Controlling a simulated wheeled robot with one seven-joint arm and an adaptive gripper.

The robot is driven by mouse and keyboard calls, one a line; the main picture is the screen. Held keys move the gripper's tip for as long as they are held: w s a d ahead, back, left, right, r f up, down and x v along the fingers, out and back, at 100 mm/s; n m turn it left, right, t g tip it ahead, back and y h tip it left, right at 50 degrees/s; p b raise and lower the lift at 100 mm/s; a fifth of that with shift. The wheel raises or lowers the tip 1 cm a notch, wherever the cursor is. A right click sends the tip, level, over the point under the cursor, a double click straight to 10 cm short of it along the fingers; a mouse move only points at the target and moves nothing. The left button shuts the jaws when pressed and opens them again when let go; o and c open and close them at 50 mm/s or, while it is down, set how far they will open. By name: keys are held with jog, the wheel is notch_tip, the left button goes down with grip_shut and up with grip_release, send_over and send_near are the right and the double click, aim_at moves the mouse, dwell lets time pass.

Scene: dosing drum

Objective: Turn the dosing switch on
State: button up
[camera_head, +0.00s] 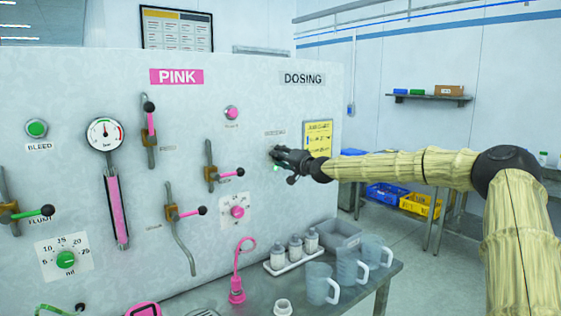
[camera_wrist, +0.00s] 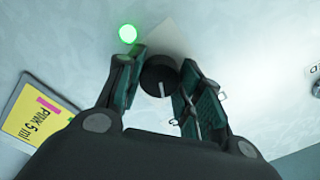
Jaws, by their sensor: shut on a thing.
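The dosing switch is a round black knob (camera_wrist: 158,72) with a white pointer line, mounted on the pale panel under the DOSING label (camera_head: 303,78). My gripper (camera_wrist: 160,78) is shut on the knob, with one finger on each side of it in the wrist view. In the head view my gripper (camera_head: 277,156) is at the panel and hides the knob. The pointer line runs toward the lower edge of the wrist view, slightly right. A round green lamp (camera_wrist: 128,33) beside the knob glows brightly.
A yellow note (camera_head: 318,138) is on the panel near my gripper; it also shows in the wrist view (camera_wrist: 35,125). Pink-handled valves, a gauge (camera_head: 105,134) and dials are to the left. Below, a bench holds clear jugs (camera_head: 348,266), bottles and a grey bin (camera_head: 340,233).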

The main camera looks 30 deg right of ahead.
jog(key=shift+d+r+m, duration=0.15)
jog(key=shift+m, duration=0.15)
jog(key=o, duration=0.8)
jog(key=shift+o, duration=1.2)
jog(key=shift+d, duration=0.1)
jog(key=shift+s, duration=0.15)
jog(key=s+d, duration=0.1)
jog(key=s, duration=1)
jog(key=shift+s, duration=0.35)
jog(key=shift+f, duration=0.2)
